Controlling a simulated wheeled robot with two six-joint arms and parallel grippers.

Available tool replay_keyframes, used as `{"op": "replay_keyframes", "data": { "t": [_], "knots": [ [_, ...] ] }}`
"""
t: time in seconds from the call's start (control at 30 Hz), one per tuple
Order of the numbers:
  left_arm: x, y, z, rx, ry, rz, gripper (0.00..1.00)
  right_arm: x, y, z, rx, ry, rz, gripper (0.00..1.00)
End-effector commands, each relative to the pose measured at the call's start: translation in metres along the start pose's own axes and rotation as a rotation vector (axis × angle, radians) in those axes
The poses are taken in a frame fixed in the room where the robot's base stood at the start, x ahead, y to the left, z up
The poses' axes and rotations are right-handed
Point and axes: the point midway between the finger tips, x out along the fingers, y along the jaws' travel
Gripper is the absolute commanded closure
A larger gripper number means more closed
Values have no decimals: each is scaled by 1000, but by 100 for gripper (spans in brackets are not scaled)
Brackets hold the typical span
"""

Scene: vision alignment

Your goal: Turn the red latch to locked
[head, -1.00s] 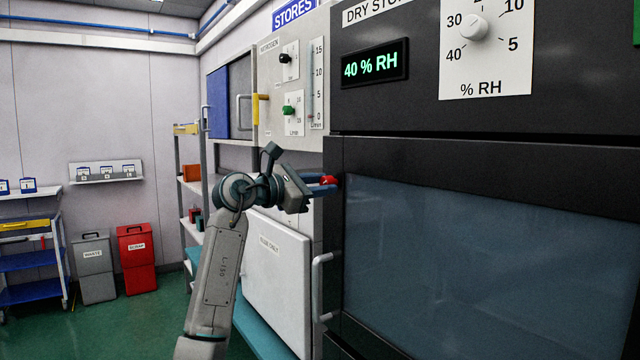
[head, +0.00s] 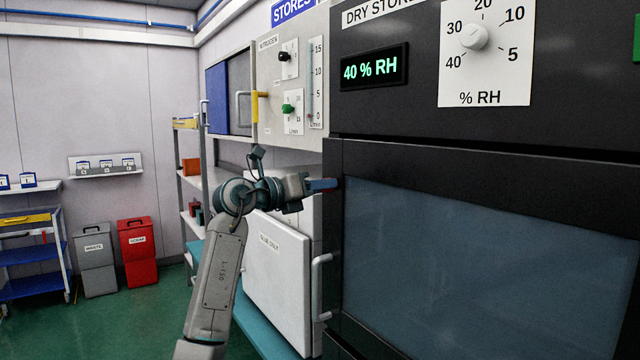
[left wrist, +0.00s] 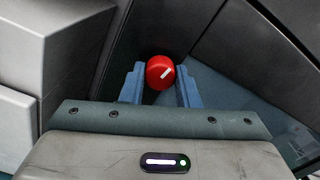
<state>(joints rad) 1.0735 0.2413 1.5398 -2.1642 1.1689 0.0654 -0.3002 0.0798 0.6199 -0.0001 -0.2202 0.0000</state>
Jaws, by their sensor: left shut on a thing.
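The red latch (left wrist: 160,72) is a round red knob with a white mark, which points up and to the right in the left wrist view. It sits at the left edge of the black dry storage cabinet's door. My left gripper (left wrist: 158,92) is shut on it, one blue finger on each side. In the head view my left gripper (head: 322,184) reaches the cabinet's edge from the left, and its fingers hide nearly all of the latch. My right gripper is in neither view.
The black cabinet (head: 480,160) fills the right side, with a glass door, a handle (head: 318,285), a 40 % RH display (head: 374,67) and a white dial (head: 474,37). A white door (head: 275,270) is below my left arm. Grey and red bins stand on the left.

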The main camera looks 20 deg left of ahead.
Motion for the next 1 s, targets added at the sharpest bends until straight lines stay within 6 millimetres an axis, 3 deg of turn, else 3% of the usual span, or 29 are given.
{"op": "replay_keyframes", "data": {
  "t": [0.4, 0.93, 0.97, 1.0],
  "knots": [
    [0, 0, 2, -170, -5, 0, 94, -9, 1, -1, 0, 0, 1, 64],
    [-1, -1, 2, -188, -6, 0, 94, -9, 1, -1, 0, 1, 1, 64],
    [-1, -1, 2, -188, -5, 0, 66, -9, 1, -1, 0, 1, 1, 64],
    [-1, -1, 2, -188, -5, 0, 58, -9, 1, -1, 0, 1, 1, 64]
  ]
}}
